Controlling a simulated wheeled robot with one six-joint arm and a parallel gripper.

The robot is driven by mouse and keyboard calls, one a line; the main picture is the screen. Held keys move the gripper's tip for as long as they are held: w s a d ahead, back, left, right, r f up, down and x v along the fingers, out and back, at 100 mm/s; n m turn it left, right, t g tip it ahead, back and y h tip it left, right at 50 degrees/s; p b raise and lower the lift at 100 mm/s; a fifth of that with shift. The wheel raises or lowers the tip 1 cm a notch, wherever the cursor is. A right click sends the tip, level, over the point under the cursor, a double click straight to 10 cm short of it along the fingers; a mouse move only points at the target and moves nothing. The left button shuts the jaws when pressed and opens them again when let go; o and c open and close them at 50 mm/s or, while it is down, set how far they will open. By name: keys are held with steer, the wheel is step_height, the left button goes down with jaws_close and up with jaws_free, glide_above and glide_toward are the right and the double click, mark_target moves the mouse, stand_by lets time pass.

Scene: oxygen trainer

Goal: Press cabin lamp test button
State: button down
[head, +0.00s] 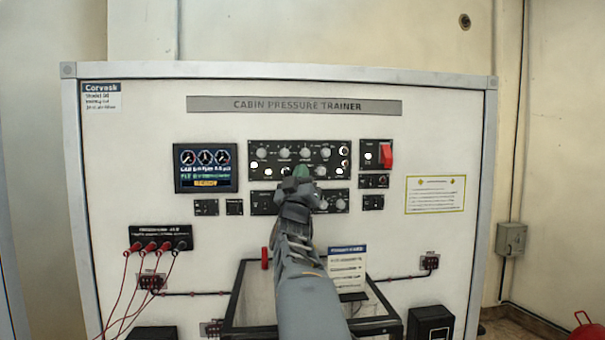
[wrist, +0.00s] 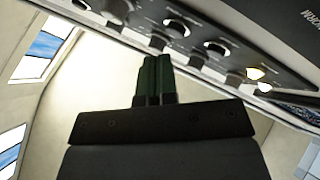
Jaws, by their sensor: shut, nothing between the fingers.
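The black control panel (head: 330,152) has a row of knobs on top and several lit white buttons or lamps below. No label reading "cabin lamp test" is legible, so I cannot tell which button it is. My gripper (head: 301,171) is in front of the panel's lower middle and hides part of it. In the wrist view the panel (wrist: 205,28) runs diagonally across the top, with lit lamps (wrist: 256,73) at the right. My gripper's green fingers (wrist: 155,72) are shut together and empty, with their tips close to the knobs; contact cannot be told.
A display (head: 206,168) reading "READY" is at the left of the panel. A red guarded switch (head: 386,156) is at the right. Below are a smaller knob panel (head: 335,202), red cables (head: 125,285) at lower left, and a black-framed stand (head: 240,300) behind my arm.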

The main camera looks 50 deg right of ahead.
steer(key=shift+w+d, duration=0.15)
steer(key=shift+w, duration=0.05)
stand_by(0.6)
steer(key=shift+w+d, duration=0.15)
steer(key=shift+w+d, duration=0.25)
steer(key=shift+w, duration=0.1)
stand_by(1.0)
steer(key=shift+s, duration=0.1)
steer(key=shift+s+a+b, duration=0.45)
steer(key=shift+s+b, duration=0.05)
steer(key=shift+b, duration=0.25)
steer(key=shift+s+a+f, duration=0.1)
